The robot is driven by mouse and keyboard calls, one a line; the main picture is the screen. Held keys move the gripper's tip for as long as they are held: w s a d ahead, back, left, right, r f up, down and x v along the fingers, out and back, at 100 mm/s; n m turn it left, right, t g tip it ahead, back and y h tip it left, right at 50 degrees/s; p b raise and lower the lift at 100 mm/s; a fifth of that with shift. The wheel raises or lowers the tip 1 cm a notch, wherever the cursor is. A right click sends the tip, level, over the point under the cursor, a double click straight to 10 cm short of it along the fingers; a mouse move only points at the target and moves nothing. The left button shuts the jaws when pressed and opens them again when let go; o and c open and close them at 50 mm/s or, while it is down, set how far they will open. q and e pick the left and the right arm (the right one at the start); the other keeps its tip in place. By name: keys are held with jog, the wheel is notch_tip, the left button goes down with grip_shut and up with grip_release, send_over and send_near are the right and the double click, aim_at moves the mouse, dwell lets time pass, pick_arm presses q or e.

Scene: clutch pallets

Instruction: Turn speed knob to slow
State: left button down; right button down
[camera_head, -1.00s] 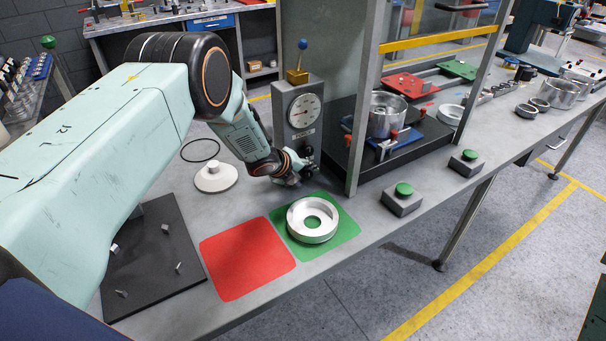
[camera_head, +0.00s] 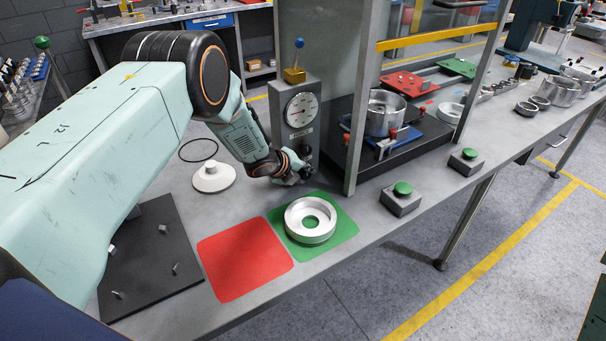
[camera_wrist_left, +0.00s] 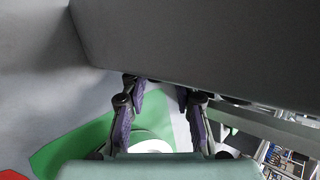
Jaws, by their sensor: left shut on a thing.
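The grey control box (camera_head: 299,110) stands at the table's middle, with a round dial (camera_head: 301,110) on its front and a blue-tipped lever on top. A dark round knob (camera_head: 305,152) shows low on that front. My left gripper (camera_head: 306,173) is at the foot of the front, just below this dark knob, shut on what I take to be the speed knob. The gripped part is hidden by the fingers, so its pointer and setting cannot be read. In the left wrist view, the fingers (camera_wrist_left: 158,100) reach under the large grey box face. My right gripper is not in view.
A metal ring (camera_head: 311,219) lies on the green mat (camera_head: 345,228), beside a red mat (camera_head: 245,260). A white disc (camera_head: 213,178) lies left of my gripper. A frame post (camera_head: 362,100) stands close right of the box. Green push buttons (camera_head: 403,188) sit farther right.

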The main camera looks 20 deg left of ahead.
pick_arm(q)
jog(key=shift+a+f+t+b, duration=0.15)
jog(key=shift+f+t+b, duration=0.15)
jog(key=shift+b, duration=0.3)
jog(key=t+h+b, duration=0.1)
jog(key=b, duration=0.1)
jog(key=t+h+b, duration=0.1)
jog(key=t+b, duration=0.1)
jog(key=shift+s+f+n+b, duration=0.2)
jog(key=shift+f+n+b, duration=0.1)
jog(key=shift+n, duration=0.1)
jog(key=shift+t+h+b, duration=0.8)
jog(key=shift+t+b, duration=0.2)
jog(key=shift+b, duration=0.55)
jog(key=c, duration=1)
grip_release()
jog(key=shift+r, duration=0.1)
jog(key=shift+c, duration=0.2)
